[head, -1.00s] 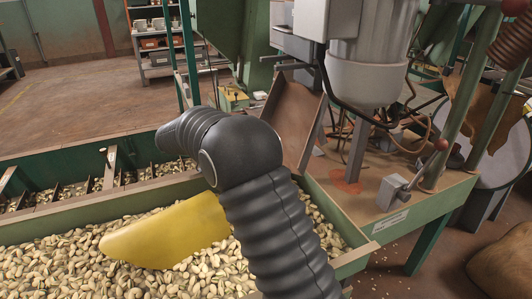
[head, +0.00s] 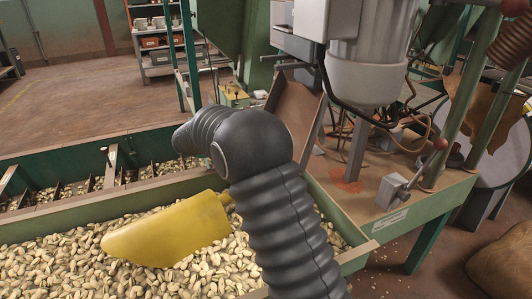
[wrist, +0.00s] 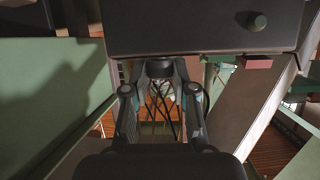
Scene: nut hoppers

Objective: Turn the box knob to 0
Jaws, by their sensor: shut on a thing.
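In the wrist view my gripper (wrist: 160,72) has its two fingers closed in on a small dark round knob (wrist: 160,66). The knob sits at the lower edge of a dark box (wrist: 190,30). The fingertips touch the knob from both sides. No dial mark or number on the knob can be read. A second round knob (wrist: 257,21) is on the right of the box, clear of the fingers. In the head view my gripper is hidden behind my own arm.
In the head view a yellow scoop (head: 170,232) lies on nuts in a green hopper (head: 335,210). A machine with a grey motor (head: 360,60) and a small lever box (head: 393,191) stands at right. A sack (head: 503,260) is at lower right. Open floor lies behind the hoppers.

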